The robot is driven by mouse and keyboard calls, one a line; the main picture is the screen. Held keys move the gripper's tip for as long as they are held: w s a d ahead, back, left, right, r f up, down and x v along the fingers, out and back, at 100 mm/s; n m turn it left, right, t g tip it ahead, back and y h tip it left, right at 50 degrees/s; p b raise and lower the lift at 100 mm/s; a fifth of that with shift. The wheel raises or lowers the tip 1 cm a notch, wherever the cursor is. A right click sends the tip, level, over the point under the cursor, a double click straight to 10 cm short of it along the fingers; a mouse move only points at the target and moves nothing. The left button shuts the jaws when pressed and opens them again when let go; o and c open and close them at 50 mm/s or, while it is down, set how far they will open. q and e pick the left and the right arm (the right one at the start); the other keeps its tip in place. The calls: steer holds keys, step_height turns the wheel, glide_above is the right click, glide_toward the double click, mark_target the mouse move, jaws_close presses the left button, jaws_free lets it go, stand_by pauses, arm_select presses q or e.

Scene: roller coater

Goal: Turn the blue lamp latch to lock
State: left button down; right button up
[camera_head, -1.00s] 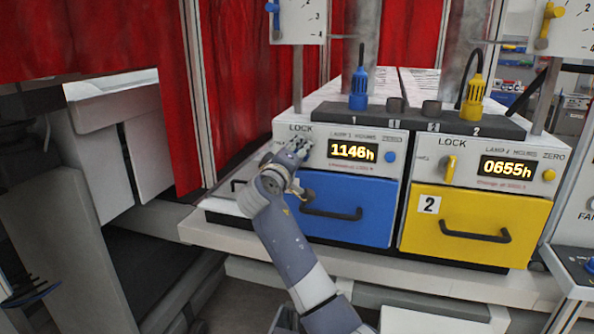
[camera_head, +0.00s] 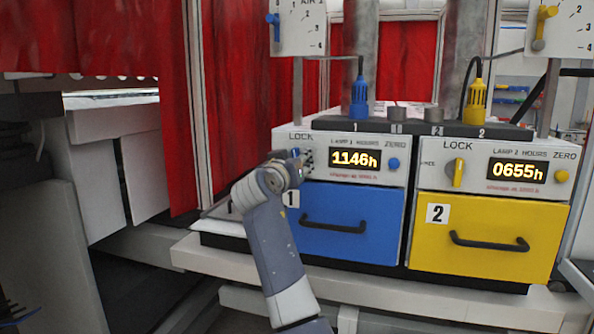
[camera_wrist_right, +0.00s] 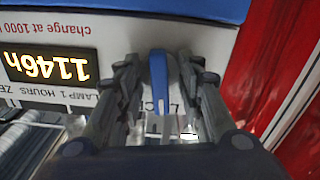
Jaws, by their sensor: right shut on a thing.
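The blue lamp latch (camera_wrist_right: 159,75) sits on the white panel above the blue drawer. In the right wrist view it stands between the two dark fingers of my right gripper (camera_wrist_right: 160,85), which is shut on it. The latch looks roughly lengthwise in that picture, and part of the LOCK lettering behind it is covered. In the head view my right gripper (camera_head: 305,158) is at the panel below the LOCK label (camera_head: 300,136). It hides most of the latch there. My left gripper is not in view.
The lamp 1 display (camera_head: 355,159) reads 1146h, with a blue zero knob (camera_head: 393,163) beside it. The blue drawer (camera_head: 350,215) is below. To the right are a yellow latch (camera_head: 457,172) and yellow drawer (camera_head: 480,235). A red curtain (camera_head: 240,90) hangs at left.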

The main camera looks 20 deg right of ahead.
mark_target(297, 148)
steer(key=shift+f+m+b, duration=0.1)
steer(key=shift+m+b, duration=0.35)
steer(key=shift+m, duration=0.55)
steer(key=o, duration=0.7)
steer(key=shift+c, duration=0.2)
steer(key=shift+r, duration=0.3)
step_height(297, 148, up, 9)
steer(key=shift+r, duration=0.2)
